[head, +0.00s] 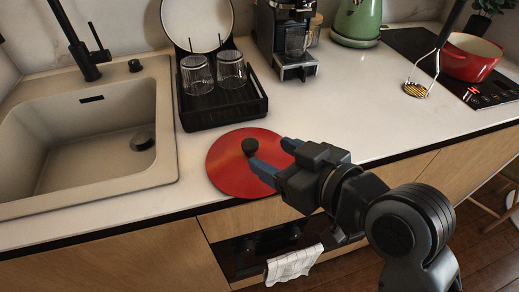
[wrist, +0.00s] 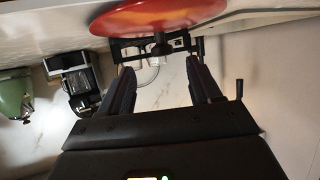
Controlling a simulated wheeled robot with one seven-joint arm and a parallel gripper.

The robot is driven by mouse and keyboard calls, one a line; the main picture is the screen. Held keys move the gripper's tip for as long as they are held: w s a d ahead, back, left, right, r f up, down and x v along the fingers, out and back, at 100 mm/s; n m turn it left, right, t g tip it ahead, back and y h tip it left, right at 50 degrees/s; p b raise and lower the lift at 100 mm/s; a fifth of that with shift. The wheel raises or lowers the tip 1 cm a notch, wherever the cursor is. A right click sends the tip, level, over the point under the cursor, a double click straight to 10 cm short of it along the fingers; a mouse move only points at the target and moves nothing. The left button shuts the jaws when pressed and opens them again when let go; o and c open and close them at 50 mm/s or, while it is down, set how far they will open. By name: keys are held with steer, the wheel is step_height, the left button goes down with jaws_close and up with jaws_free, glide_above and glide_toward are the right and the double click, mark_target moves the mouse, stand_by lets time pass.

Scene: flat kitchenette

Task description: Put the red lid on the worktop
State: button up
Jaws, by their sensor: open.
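The red lid (head: 226,172) is a round disc with a dark knob (head: 250,147). In the head view it appears to lie flat on the worktop (head: 370,110), close to the front edge, between the sink and the clear stretch. My gripper (head: 268,153) is open at the right part of the lid, its blue-grey fingers apart and pointing toward the knob. In the wrist view, which is upside down, the lid (wrist: 150,18) is at the top and the knob (wrist: 160,46) shows beyond the gap between the fingertips (wrist: 160,62). Nothing is between the fingers.
A black dish rack (head: 222,108) with two glasses and a plate stands behind the lid. The sink (head: 80,150) is left. A coffee machine (head: 287,40), green kettle (head: 357,22) and hob with a red pot (head: 470,58) are farther back. Worktop to the right is free.

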mark_target(251, 144)
steer(key=x, duration=0.2)
steer(key=p+x, duration=0.1)
steer(key=x, duration=0.3)
steer(key=shift+w+a+r, duration=0.25)
steer(key=shift+w+a, duration=0.05)
steer(key=shift+a, duration=0.1)
steer(key=shift+w+a+f, duration=0.2)
steer(key=shift+w+f, duration=0.05)
jaws_close()
